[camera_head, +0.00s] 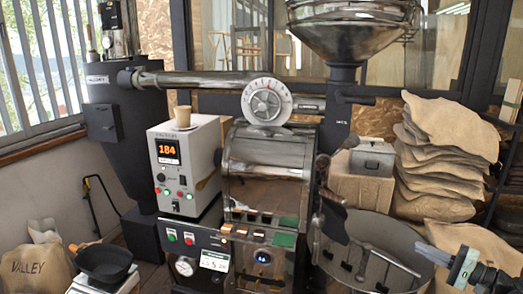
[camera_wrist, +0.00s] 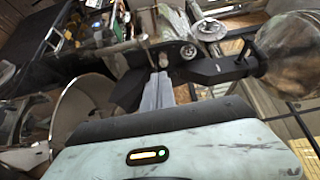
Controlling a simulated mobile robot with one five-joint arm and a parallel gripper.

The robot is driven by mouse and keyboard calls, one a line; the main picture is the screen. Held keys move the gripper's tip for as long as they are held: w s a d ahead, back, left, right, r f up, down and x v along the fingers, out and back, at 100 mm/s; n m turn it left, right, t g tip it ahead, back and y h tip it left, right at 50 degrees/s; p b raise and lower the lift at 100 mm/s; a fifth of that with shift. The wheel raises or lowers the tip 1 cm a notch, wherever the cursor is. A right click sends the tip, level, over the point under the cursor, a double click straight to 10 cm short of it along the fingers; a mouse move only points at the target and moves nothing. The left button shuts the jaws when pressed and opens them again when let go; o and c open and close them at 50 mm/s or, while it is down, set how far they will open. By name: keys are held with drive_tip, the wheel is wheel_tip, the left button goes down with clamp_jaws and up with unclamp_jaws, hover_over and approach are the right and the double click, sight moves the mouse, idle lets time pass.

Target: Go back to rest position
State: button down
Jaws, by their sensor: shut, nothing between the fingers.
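My gripper (camera_head: 424,250) is at the lower right of the head view, over the right rim of the round cooling bin (camera_head: 335,280). It points left and is apart from the roaster's front. In the wrist view my gripper (camera_wrist: 158,88) shows as narrow grey fingers beyond my pale wrist housing. The fingers are shut and hold nothing. The roaster drum front (camera_head: 268,160) stands in the middle of the head view, below a round dial (camera_head: 267,101).
A white control box (camera_head: 185,165) reading 184 carries a small cup (camera_head: 182,116). Stacked sacks (camera_head: 440,150) stand at the right, behind my arm. A black pan (camera_head: 103,262) rests on a scale at the lower left. A metal hopper (camera_head: 350,35) rises above.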

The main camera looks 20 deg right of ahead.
drive_tip(key=w+a+n+g+y+p, duration=0.1)
drive_tip(key=w+a+n+g+y, duration=0.4)
drive_tip(key=w+a, duration=1.2)
drive_tip(key=w+a+f+n+g+y+p, duration=0.1)
drive_tip(key=w+a+f+n+g, duration=0.15)
drive_tip(key=a, duration=0.85)
drive_tip(key=w+a+f+n+g+y, duration=0.1)
drive_tip(key=w+a+f+g, duration=0.15)
drive_tip(key=a, duration=0.75)
drive_tip(key=s+a+f+n+g+h+p, duration=0.1)
drive_tip(key=s+a+f+n+g+h, duration=0.3)
drive_tip(key=a, duration=0.6)
drive_tip(key=a+f+g+h+p, duration=0.1)
drive_tip(key=a+f+g+h, duration=0.15)
drive_tip(key=a+f, duration=0.5)
drive_tip(key=s+d+f+h, duration=0.1)
drive_tip(key=d+f+h, duration=0.2)
drive_tip(key=d+h, duration=0.4)
drive_tip(key=shift+s+f+n, duration=0.3)
drive_tip(key=shift+s+n, duration=0.05)
drive_tip(key=shift+n, duration=0.1)
drive_tip(key=shift+h, duration=0.25)
